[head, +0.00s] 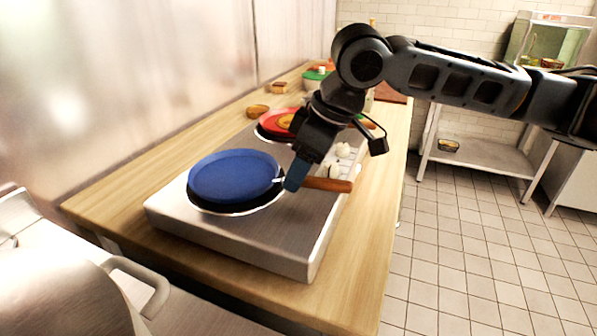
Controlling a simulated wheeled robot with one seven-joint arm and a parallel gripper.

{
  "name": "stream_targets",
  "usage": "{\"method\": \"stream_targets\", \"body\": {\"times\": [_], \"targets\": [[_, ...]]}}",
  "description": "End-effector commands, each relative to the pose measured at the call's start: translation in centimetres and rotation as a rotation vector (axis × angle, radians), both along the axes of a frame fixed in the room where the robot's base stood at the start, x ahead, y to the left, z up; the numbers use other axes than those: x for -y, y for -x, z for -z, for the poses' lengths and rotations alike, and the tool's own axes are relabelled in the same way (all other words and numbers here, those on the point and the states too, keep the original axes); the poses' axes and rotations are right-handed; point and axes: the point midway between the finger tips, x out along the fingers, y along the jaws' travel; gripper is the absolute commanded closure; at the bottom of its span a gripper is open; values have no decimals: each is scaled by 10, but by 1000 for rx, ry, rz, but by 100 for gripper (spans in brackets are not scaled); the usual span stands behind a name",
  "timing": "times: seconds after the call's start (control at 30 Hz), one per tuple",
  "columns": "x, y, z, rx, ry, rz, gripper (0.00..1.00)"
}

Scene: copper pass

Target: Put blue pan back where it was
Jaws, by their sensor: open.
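The blue pan (235,176) is in the middle left of the head view, on the near end of the steel stove (260,236). A dark round shape with a light rim shows beneath its near edge. Its brown wooden handle (328,185) points right. My gripper (293,180) is lowered at the pan's right edge, where the handle begins. Its jaws are open; whether they touch the handle is hidden. A red pan (281,121) with something yellow in it sits at the far end of the stove, partly behind my gripper.
The stove stands on a wooden counter (362,265) along a metal wall. Pale round items (342,150), small bowls (257,111) and a green-lidded pot (317,77) are farther back. A steel shelf table (481,155) stands right. The tiled floor (450,255) is clear.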

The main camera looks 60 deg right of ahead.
Motion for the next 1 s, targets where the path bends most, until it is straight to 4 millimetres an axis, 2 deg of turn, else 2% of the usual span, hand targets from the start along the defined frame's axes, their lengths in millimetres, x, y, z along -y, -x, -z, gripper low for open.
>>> {"method": "stream_targets", "body": {"times": [0.3,0.5,0.7,1.0], "targets": [[7,24,-60,4,2,0,48],[11,36,-88,2,1,1,48],[12,41,-100,1,1,-1,48],[12,42,-101,0,0,-1,48]]}}
